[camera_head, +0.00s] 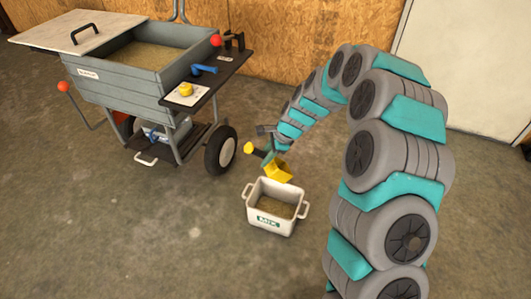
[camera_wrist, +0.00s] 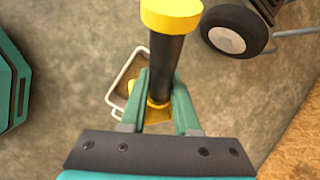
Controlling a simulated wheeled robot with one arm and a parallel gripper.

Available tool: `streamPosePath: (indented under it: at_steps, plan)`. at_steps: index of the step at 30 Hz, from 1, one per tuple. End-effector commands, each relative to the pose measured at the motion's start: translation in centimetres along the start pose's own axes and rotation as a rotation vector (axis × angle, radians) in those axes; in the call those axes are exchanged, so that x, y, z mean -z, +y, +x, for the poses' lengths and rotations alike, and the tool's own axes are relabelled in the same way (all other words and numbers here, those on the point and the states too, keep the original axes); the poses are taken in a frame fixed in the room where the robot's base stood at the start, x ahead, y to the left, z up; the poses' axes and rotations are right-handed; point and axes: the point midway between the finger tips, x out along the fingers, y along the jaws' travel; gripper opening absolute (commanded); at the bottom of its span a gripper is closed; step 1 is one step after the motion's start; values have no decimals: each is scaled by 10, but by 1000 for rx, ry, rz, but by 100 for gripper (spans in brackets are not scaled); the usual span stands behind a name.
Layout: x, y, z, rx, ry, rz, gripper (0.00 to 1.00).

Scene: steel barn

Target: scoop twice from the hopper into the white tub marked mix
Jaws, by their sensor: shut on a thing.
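My gripper (camera_head: 268,157) is shut on the dark handle of a yellow scoop (camera_head: 279,172). The scoop's yellow bowl is tilted over the back edge of the white tub marked MIX (camera_head: 270,222). I cannot tell whether the bowl holds anything. The tub stands on the floor with brownish grain-like feed inside. In the wrist view, the black scoop handle (camera_wrist: 165,65) with its yellow end cap rises between my fingers, and the tub (camera_wrist: 114,91) is partly hidden behind them. The grey hopper (camera_head: 120,93) stands at the upper left, open-topped, with similar feed inside.
A pale lid (camera_head: 65,31) with a black handle covers the hopper's left end. A side shelf (camera_head: 222,73) holds a blue-handled tool (camera_head: 203,69) and a yellow item on a white plate (camera_head: 186,90). The cart's wheel (camera_head: 221,149) is near the tub. Front-left floor is clear.

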Motion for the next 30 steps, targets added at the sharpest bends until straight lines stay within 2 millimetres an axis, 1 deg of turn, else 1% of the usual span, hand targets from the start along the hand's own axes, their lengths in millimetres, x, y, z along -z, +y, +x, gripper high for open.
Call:
streamPosePath:
  at_steps: [1, 14, 30]
  plan:
    - [-2, 0, -4, 0, 16, -5, 0]
    - [-4, -1, -8, 15, 152, -41, 0]
    - [-4, -2, -12, 45, 391, -101, 0]
